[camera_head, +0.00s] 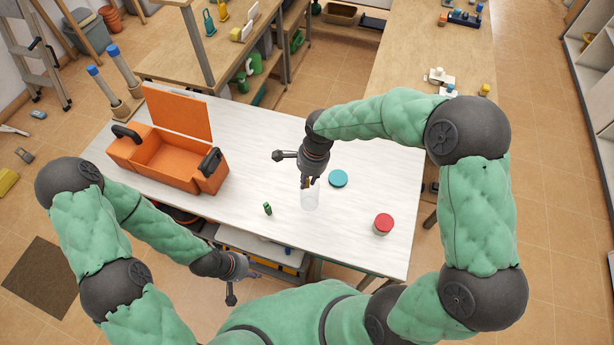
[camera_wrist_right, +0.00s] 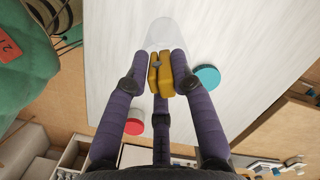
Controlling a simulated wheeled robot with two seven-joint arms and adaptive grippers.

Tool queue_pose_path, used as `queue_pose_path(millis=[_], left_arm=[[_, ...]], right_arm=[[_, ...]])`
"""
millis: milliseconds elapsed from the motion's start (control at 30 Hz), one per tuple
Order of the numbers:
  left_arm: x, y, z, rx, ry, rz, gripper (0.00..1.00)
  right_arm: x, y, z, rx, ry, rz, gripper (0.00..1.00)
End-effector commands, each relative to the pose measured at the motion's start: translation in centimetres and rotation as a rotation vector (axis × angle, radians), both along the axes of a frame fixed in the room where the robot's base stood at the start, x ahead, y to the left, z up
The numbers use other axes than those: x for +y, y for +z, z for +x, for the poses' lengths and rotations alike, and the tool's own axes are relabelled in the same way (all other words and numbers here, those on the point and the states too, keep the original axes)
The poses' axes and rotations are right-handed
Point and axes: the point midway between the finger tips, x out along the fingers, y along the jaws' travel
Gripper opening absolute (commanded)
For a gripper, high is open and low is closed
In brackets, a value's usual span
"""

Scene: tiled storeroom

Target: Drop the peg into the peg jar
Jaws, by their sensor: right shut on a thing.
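My right gripper (camera_head: 308,182) points down over the white table and is shut on a yellow peg (camera_wrist_right: 160,74). The peg is between the fingers in the right wrist view. The clear jar (camera_head: 311,202) stands upright and open just below the fingertips; it also shows in the right wrist view (camera_wrist_right: 166,34). The peg appears at or just above its mouth; I cannot tell whether the tip is inside. A green peg (camera_head: 267,208) lies on the table left of the jar. My left gripper (camera_head: 240,281) hangs off the table's front edge; its fingers are unclear.
A teal lid (camera_head: 338,178) lies right of the jar. A jar with a red lid (camera_head: 383,222) stands further right. An open orange toolbox (camera_head: 165,158) occupies the table's left side.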

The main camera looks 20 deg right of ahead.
Motion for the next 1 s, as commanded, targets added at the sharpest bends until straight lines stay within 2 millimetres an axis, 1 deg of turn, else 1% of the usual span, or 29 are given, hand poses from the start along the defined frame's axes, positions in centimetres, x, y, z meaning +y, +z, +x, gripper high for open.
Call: queue_pose_path(millis=[267,300,367,400,767,867,1000], left_arm=[[0.0,0.0,0.0,0.0,0.0,0.0,0.4],[0.0,0.0,0.0,0.0,0.0,0.0,0.4],[0.0,0.0,0.0,0.0,0.0,0.0,0.4],[0.0,0.0,0.0,0.0,0.0,0.0,0.4],[0.0,-0.1,0.0,0.0,0.0,0.0,0.4],[0.0,-0.1,0.0,0.0,0.0,0.0,0.4],[0.0,-0.1,0.0,0.0,0.0,0.0,0.4]], right_arm=[[0.0,-0.1,0.0,0.0,0.0,0.0,0.1],[0.0,-0.1,0.0,0.0,0.0,0.0,0.3],[0.0,-0.1,0.0,0.0,0.0,0.0,0.47],[0.0,-0.1,0.0,0.0,0.0,0.0,0.52],[0.0,0.1,0.0,0.0,0.0,0.0,0.52],[-0.2,1.0,0.0,-0.001,0.001,-0.001,0.52],[-0.5,3.3,0.0,-0.004,-0.002,0.001,0.52]])
